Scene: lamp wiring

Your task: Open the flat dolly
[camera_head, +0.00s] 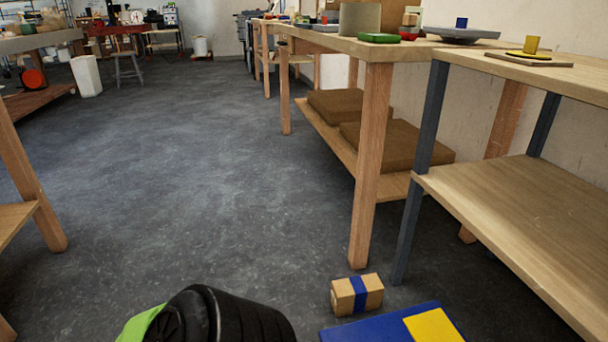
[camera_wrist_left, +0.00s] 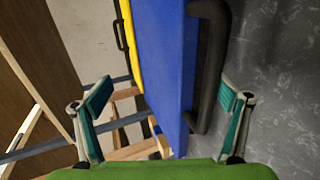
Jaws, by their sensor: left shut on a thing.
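The flat dolly (camera_head: 375,330) is a blue board with a yellow patch, low at the bottom edge of the head view and cut off there. In the left wrist view the blue board (camera_wrist_left: 163,50) runs between the two teal-padded fingers of my left gripper (camera_wrist_left: 168,96), with a yellow edge on its left. A black bar handle (camera_wrist_left: 210,60) is on the board's right side, close to the right finger. My left gripper is shut on the dolly; the exact contact is hard to see. My right gripper is not in view.
A small cardboard box with blue tape (camera_head: 357,294) sits on the floor beside the dolly. A workbench (camera_head: 372,160) and a shelf table (camera_head: 520,200) stand on the right. Another wooden table leg (camera_head: 35,195) is at left. The grey floor between is clear.

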